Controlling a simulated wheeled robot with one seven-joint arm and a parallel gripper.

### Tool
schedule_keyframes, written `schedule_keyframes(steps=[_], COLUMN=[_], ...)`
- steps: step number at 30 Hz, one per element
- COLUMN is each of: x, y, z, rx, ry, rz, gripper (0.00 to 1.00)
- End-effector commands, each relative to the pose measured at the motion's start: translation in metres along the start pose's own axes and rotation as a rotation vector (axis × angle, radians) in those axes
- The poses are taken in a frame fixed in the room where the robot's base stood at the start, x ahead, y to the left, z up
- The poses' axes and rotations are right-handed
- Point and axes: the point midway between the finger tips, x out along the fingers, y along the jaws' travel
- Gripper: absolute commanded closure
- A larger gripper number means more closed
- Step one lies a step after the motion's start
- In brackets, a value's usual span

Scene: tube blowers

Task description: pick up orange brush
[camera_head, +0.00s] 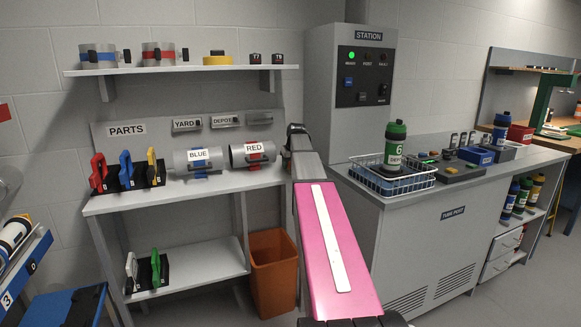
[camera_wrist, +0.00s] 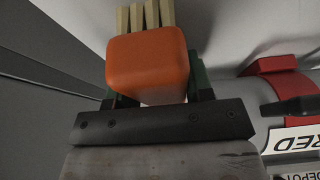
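The orange brush (camera_wrist: 148,62) shows in the wrist view as a rounded orange block with pale bristles at its far end. It sits between the dark green fingers of my gripper (camera_wrist: 155,85), which look closed against its two sides. The lower part of the block overlaps the dark gripper bar from this angle. In the head view my gripper (camera_head: 294,132) is at the right end of the parts bench, beside the RED tube. The brush cannot be made out there, hidden by my arm.
The RED tube (camera_head: 253,153) and BLUE tube (camera_head: 198,160) lie on the parts bench (camera_head: 215,183), left of my gripper. The grey station cabinet (camera_head: 345,120) stands close on the right. A wire basket (camera_head: 393,185) holds a green bottle (camera_head: 394,147). An orange bin (camera_head: 273,275) stands below.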

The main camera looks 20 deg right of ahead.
Motion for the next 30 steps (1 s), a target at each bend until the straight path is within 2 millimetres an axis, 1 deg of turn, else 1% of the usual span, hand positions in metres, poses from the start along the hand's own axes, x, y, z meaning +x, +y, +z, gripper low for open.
schedule_keyframes(steps=[1,2,11,17,20,23,24,25,30], x=[0.0,0.0,-0.001,-0.01,-0.022,-0.039,-0.048,-0.053,-0.082], y=[0.0,0.0,0.0,0.0,0.0,0.0,-0.002,-0.011,-0.044], z=[0.0,0.0,0.0,-0.005,-0.01,-0.018,-0.018,-0.012,0.001], rx=[0.0,0.0,0.0,0.0,0.0,0.0,-0.001,-0.001,-0.001], ry=[0.0,0.0,0.0,0.001,0.001,0.002,0.001,0.001,0.001], rz=[0.0,0.0,0.0,0.0,0.0,0.001,0.0,-0.001,-0.001], gripper=[0.71,0.77,0.77,0.77,0.77,0.77,0.77,0.77,0.77])
